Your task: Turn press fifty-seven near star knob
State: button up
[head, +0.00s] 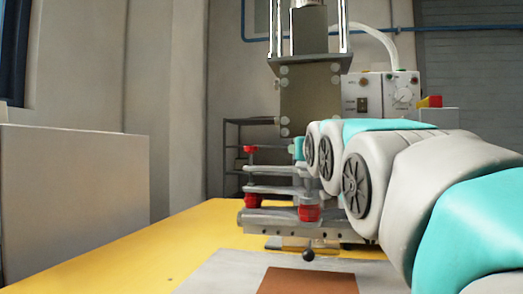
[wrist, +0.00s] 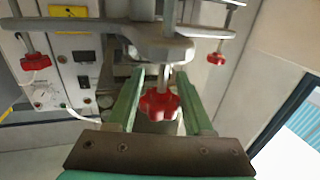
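In the wrist view a red star knob (wrist: 159,103) hangs on a metal stem below a grey clamp arm (wrist: 150,42). My gripper (wrist: 160,74) has its two green fingers apart, one on each side of this knob. Narrow gaps seem to show between knob and fingers; contact is hard to judge. My arm hides part of the press, and my fingertips cannot be made out there. No press number is readable.
Two other red knobs hang left (wrist: 35,61) and right (wrist: 216,58) in the wrist view. A black ball-ended lever (head: 308,255) sits low in front. The yellow table (head: 150,250) is clear at left.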

jog(key=o, duration=0.3)
jog(key=s, duration=0.7)
jog(key=shift+s+a, duration=0.15)
jog(key=shift+s, duration=0.25)
